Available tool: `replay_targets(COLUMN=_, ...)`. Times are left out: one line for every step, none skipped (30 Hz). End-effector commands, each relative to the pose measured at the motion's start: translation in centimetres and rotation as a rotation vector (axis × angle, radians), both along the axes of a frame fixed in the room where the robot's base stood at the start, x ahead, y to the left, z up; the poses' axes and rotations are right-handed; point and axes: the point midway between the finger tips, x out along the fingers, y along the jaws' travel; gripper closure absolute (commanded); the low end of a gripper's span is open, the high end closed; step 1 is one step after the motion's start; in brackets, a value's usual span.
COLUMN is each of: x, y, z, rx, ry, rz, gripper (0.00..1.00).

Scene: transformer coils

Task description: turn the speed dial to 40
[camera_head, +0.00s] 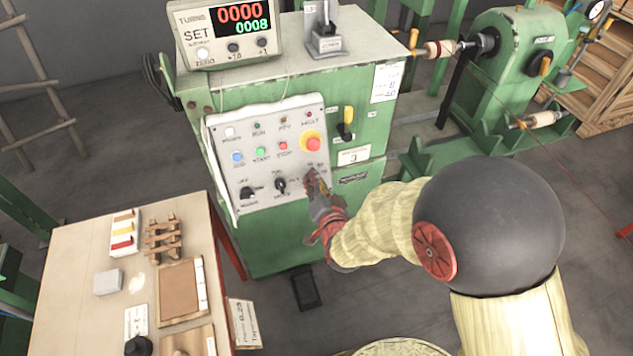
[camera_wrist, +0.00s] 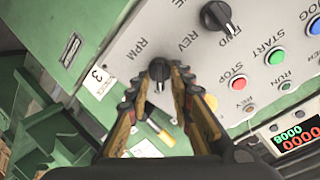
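The speed dial (camera_wrist: 159,70) is a black round knob with a pale pointer line, marked RPM on the grey control panel (camera_wrist: 125,52). In the wrist view it sits between the fingertips of my gripper (camera_wrist: 159,77). The fingers are apart, one on each side of the dial; the right finger looks very near its edge, and I cannot tell whether it touches. In the head view my gripper (camera_head: 318,183) is at the panel's lower right and hides most of the dial. The scale numbers around the dial are not readable.
Left of the dial are the FWD/REV selector (camera_head: 281,184) and another black selector (camera_head: 247,192). Above are the blue, green and red STOP (camera_head: 283,146) buttons and a red emergency stop (camera_head: 312,143). The counter display (camera_head: 241,18) reads 0000 and 0008. A wooden table (camera_head: 75,255) stands left.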

Motion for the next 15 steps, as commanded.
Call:
replay_targets(x=-0.01, y=0.00, z=0.00, rx=0.000, ry=0.000, rz=0.000, gripper=0.83)
replay_targets(x=-0.01, y=0.00, z=0.00, rx=0.000, ry=0.000, rz=0.000, gripper=0.84)
replay_targets(x=-0.01, y=0.00, z=0.00, rx=0.000, ry=0.000, rz=0.000, gripper=0.87)
replay_targets(x=-0.01, y=0.00, z=0.00, rx=0.000, ry=0.000, rz=0.000, gripper=0.88)
replay_targets(x=-0.01, y=0.00, z=0.00, rx=0.000, ry=0.000, rz=0.000, gripper=0.90)
replay_targets(x=-0.02, y=0.00, z=0.00, rx=0.000, ry=0.000, rz=0.000, gripper=0.92)
replay_targets(x=-0.02, y=0.00, z=0.00, rx=0.000, ry=0.000, rz=0.000, gripper=0.94)
replay_targets(x=-0.02, y=0.00, z=0.00, rx=0.000, ry=0.000, rz=0.000, gripper=0.96)
replay_targets(x=-0.03, y=0.00, z=-0.01, rx=0.000, ry=0.000, rz=0.000, gripper=0.98)
replay_targets(x=-0.03, y=0.00, z=-0.01, rx=0.000, ry=0.000, rz=0.000, gripper=1.00)
replay_targets(x=-0.03, y=0.00, z=-0.01, rx=0.000, ry=0.000, rz=0.000, gripper=1.00)
replay_targets(x=-0.03, y=0.00, z=-0.01, rx=0.000, ry=0.000, rz=0.000, gripper=1.00)
replay_targets(x=-0.03, y=0.00, z=-0.01, rx=0.000, ry=0.000, rz=0.000, gripper=1.00)
replay_targets(x=-0.03, y=0.00, z=-0.01, rx=0.000, ry=0.000, rz=0.000, gripper=1.00)
replay_targets(x=-0.03, y=-0.01, z=-0.02, rx=0.000, ry=0.000, rz=0.000, gripper=1.00)
